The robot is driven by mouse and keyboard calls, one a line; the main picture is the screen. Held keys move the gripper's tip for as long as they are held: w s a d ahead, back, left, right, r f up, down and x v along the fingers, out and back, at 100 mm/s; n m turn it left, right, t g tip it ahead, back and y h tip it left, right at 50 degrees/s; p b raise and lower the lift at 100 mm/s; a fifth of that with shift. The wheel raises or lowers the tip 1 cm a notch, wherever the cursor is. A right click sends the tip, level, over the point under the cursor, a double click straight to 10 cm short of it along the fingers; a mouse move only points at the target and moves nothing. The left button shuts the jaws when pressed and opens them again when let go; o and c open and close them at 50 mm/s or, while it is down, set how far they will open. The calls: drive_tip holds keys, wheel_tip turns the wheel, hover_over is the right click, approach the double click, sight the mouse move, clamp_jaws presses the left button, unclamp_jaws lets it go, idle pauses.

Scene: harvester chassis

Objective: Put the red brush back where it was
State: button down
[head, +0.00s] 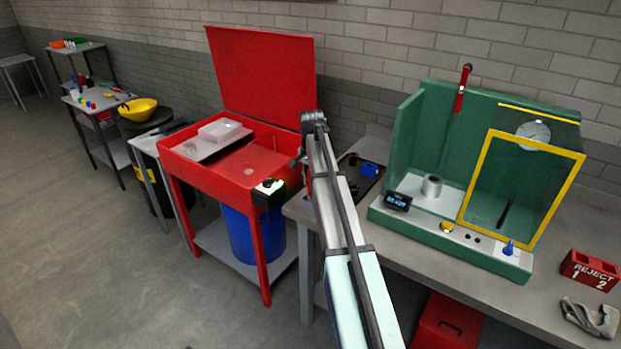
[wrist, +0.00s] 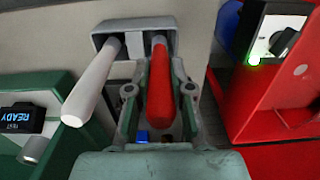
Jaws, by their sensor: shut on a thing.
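The red brush (wrist: 160,95) shows in the wrist view as a red handle pointing toward the camera. My gripper (wrist: 158,75) is shut on it, one finger on each side. The handle's far end meets the right part of a grey two-place holder (wrist: 104,40); I cannot tell whether it is fully seated. A white handle (wrist: 92,80) sticks out of the holder's left part, beside the red one and apart from it. The brush's head is hidden. In the head view my arm hides the holder and the brush.
The red cabinet (head: 184,165) with its raised lid stands left of my arm, and its side shows close at right in the wrist view (wrist: 240,105). The green booth (head: 394,150) stands on the bench to the right. A blue item (head: 370,170) lies on a dark tray.

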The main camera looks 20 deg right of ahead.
drive_tip(key=shift+f, duration=0.15)
drive_tip(key=c, duration=1)
unclamp_jaws()
drive_tip(key=shift+c, duration=0.2)
wheel_tip(320, 180, up, 12)
drive_tip(key=b, duration=0.3)
drive_tip(key=shift+s, duration=0.1)
